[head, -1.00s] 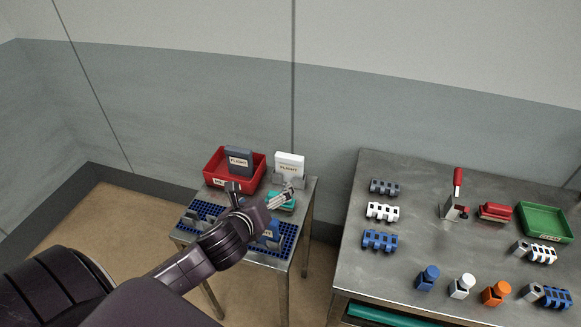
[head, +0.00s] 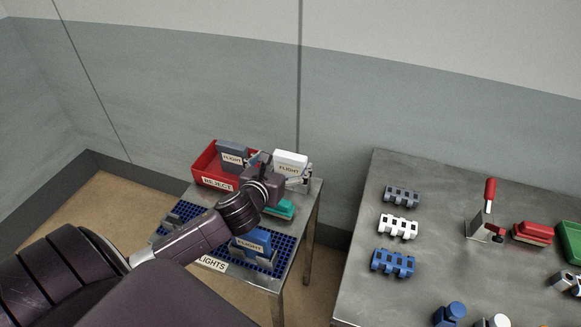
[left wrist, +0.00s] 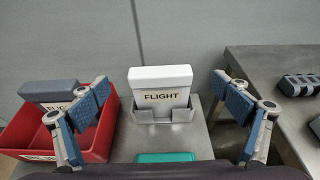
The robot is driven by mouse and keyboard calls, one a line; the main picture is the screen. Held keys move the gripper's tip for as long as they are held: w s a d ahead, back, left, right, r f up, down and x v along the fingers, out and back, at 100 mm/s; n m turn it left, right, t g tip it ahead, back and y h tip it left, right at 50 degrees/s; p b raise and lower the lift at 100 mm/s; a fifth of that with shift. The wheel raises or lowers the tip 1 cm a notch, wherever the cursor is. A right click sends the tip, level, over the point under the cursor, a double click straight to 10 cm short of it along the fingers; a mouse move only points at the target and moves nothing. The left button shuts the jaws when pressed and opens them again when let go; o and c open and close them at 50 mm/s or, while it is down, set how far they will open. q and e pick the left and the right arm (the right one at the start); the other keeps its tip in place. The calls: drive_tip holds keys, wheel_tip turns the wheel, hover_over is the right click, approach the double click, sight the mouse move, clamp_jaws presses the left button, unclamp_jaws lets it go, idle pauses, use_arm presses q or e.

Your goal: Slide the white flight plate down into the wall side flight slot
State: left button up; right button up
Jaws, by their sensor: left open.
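The white flight plate (head: 290,160), labelled FLIGHT, stands upright at the back right of the small table. In the left wrist view the plate (left wrist: 160,76) sits in a low grey metal holder (left wrist: 182,116) that covers its lower part. My left gripper (head: 279,170) is open just in front of the plate. In the left wrist view its two blue-padded fingers (left wrist: 163,88) are spread wide to either side, apart from the plate. A blue flight plate (head: 249,243) stands at the front of the small table. I cannot tell which slot is the wall side one.
A red REJECT bin (head: 204,166) with a dark grey flight plate (head: 232,154) stands left of the gripper. A teal block (head: 282,209) lies below it. A blue perforated mat (head: 205,246) covers the front. A larger metal table (head: 359,262) with several parts stands right.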

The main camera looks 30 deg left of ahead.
sight(289, 156)
use_arm(q)
drive_tip(key=x, duration=0.3)
drive_tip(key=shift+w+f+p, duration=0.1)
drive_tip(key=shift+f+p, duration=0.1)
drive_tip(key=shift+p, duration=0.2)
drive_tip(key=shift+x, duration=1.15)
drive_tip(key=shift+f, duration=0.1)
drive_tip(key=c, duration=1.8)
use_arm(e)
drive_tip(key=shift+s+a+r, duration=0.1)
drive_tip(key=shift+s+r, duration=0.35)
drive_tip(key=shift+r, duration=0.05)
use_arm(q)
drive_tip(key=shift+c, duration=0.2)
